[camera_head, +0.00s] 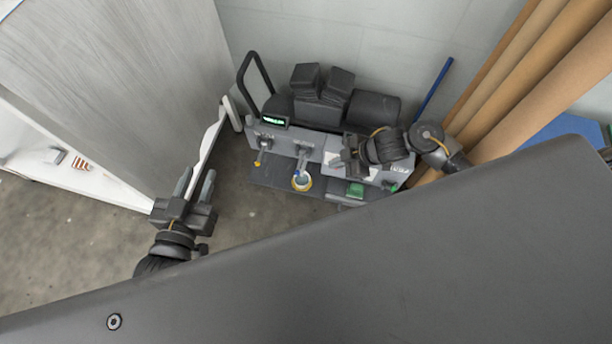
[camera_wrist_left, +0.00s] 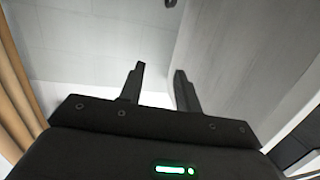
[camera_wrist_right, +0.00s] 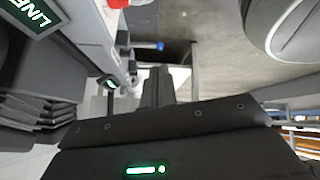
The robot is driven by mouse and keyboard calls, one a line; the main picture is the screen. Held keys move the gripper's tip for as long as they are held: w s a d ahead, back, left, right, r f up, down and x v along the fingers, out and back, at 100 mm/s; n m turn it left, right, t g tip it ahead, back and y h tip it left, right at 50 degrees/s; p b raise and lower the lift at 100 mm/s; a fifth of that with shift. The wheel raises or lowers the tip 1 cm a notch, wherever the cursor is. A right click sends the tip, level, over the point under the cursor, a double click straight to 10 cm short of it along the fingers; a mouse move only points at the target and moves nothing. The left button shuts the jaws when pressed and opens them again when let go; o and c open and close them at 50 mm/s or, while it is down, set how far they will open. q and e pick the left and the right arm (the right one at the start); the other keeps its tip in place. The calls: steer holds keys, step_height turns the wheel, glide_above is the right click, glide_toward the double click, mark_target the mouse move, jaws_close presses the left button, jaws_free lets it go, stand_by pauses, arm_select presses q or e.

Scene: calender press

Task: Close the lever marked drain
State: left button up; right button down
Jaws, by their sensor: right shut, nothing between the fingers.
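The grey press (camera_head: 318,143) stands against the back wall. A small yellow-tipped part (camera_head: 258,160) hangs from its left front. A lever with a blue tip (camera_head: 296,172) is at its middle front, above a yellow-rimmed round item (camera_head: 302,182); the right wrist view shows a blue-tipped lever (camera_wrist_right: 150,46) beyond the fingers. I cannot read a drain mark. My right gripper (camera_head: 350,157) is at the press's right front, right of the blue-tipped lever; its fingers are shut and empty (camera_wrist_right: 159,86). My left gripper (camera_head: 194,182) is open and empty, left of the press.
A tall grey cabinet (camera_head: 125,80) stands left, with a white shelf (camera_head: 80,180) beside it. Brown rolls (camera_head: 540,75) lean at the right near a blue bar (camera_head: 433,88). A large dark panel (camera_head: 400,260) fills the foreground. Bare floor (camera_head: 60,235) shows at lower left.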

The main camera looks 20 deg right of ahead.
arm_select(q)
steer(key=r, duration=0.1)
steer(key=s+r, duration=0.1)
steer(key=r, duration=0.1)
steer(key=shift+t+h, duration=0.3)
arm_select(e)
steer(key=shift+s+r+n, duration=0.2)
steer(key=shift+r+n, duration=0.1)
steer(key=shift+n, duration=0.1)
arm_select(q)
steer(key=shift+d, duration=0.1)
arm_select(e)
steer(key=shift+a+f, duration=0.1)
